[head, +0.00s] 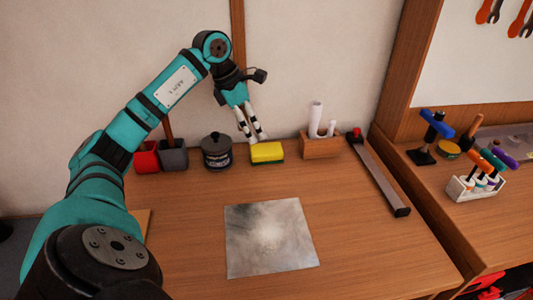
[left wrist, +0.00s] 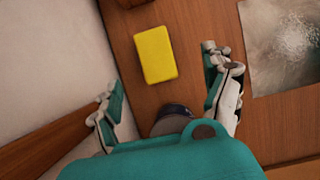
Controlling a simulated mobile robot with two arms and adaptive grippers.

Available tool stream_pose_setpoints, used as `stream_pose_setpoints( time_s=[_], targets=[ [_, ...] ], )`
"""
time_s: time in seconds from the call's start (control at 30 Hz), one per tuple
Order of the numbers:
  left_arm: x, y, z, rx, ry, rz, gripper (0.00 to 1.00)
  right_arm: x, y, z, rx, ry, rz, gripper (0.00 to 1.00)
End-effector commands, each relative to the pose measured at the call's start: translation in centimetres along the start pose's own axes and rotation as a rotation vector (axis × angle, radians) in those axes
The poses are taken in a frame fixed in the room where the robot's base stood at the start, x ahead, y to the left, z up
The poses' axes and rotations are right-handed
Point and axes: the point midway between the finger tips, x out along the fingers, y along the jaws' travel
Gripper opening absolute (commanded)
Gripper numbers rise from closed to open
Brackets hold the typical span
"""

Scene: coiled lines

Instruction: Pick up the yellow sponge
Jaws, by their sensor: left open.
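The yellow sponge (head: 267,152) lies on the wooden table near the wall, with a green layer along its lower side. It also shows in the left wrist view (left wrist: 155,54), ahead of and between the line of the two fingers. My left gripper (head: 253,138) points down just above and behind the sponge's left end in the head view. In the left wrist view its fingers (left wrist: 162,78) are spread wide, with nothing between them at the tips. I cannot tell the exact height above the sponge. My right gripper is not in view.
A dark lidded jar (head: 217,153) stands left of the sponge, with red (head: 146,157) and grey (head: 173,155) cups beyond. A wooden holder (head: 320,146) with white rolls stands to the right. A metal sheet (head: 270,240) lies in front; table around it is clear.

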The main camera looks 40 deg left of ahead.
Motion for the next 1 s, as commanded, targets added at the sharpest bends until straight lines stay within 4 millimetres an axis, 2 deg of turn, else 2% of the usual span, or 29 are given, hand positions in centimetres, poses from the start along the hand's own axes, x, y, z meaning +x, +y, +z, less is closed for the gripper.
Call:
stream_pose_setpoints(
  time_s=[0.03,0.2,0.47,0.7,0.83,1.0],
  targets=[
    [1.2,-0.1,0.0,0.0,0.0,-0.004,0.83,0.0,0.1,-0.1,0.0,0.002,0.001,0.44],
    [3.8,0.0,0.0,0.0,0.0,-0.002,0.83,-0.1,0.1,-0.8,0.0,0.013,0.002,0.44],
    [5.7,0.2,-0.1,-0.002,-0.001,-0.002,0.83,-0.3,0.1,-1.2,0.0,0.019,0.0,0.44],
    [9.2,0.7,-0.2,-0.001,-0.002,-0.002,0.83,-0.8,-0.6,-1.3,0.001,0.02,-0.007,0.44],
    [10.0,0.8,-0.2,0.0,-0.001,0.001,0.83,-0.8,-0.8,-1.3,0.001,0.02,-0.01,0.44],
    [10.0,0.8,-0.3,0.0,-0.001,0.002,0.83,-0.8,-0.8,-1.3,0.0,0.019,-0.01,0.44]
  ],
)
